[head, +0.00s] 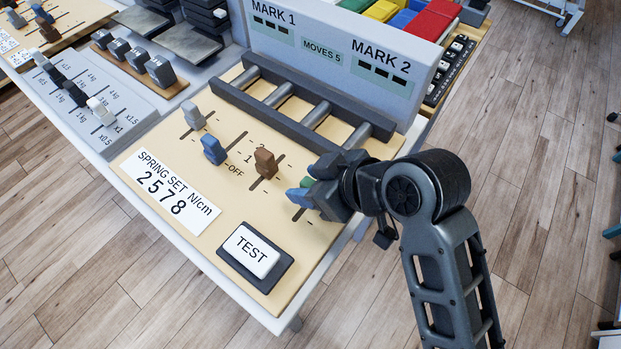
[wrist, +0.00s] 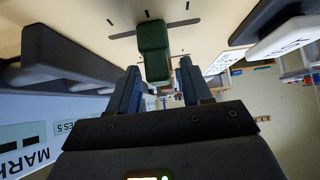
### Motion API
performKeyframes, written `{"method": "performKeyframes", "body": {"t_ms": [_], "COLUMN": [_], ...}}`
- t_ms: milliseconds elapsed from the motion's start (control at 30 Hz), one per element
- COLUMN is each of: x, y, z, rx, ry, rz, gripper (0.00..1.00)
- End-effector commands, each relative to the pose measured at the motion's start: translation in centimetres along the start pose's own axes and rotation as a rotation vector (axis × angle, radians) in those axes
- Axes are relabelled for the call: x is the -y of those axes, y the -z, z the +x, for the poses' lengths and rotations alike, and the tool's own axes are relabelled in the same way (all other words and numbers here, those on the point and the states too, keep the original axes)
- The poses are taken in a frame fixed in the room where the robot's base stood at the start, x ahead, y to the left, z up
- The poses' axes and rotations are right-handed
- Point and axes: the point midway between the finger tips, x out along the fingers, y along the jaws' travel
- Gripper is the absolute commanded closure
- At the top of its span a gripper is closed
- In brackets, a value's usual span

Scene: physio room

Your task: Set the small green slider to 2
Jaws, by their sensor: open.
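The green slider (wrist: 153,50) stands on the beige panel (wrist: 215,12). In the head view only a sliver of the green slider (head: 307,182) shows between my fingers. My gripper (head: 309,182) is open at the right end of the slider row. In the wrist view its blue fingertips (wrist: 159,78) lie on either side of the knob's near end, with a gap showing on both sides. Scale marks 2, 1 and OFF (head: 236,169) are printed between the blue and brown sliders. I cannot tell which mark the green slider stands at.
Brown (head: 265,162), blue (head: 214,149) and grey (head: 193,115) sliders stand to the left. A TEST button (head: 252,251) is in front. A dark rail frame (head: 300,105) and the MARK display box (head: 330,50) rise behind. Open floor lies to the right.

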Motion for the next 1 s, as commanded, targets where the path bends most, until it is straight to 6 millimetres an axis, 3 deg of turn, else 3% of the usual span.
{"method": "performKeyframes", "body": {"t_ms": [233,733,1000], "x": [-0.01,-0.02,-0.04], "y": [0.02,0.01,0.01], "z": [0.04,0.01,0.0], "rx": [-0.001,-0.001,-0.001], "ry": [-0.001,-0.001,-0.001], "rz": [0.0,0.0,0.0], "gripper": [0.53,1.0,1.0]}}
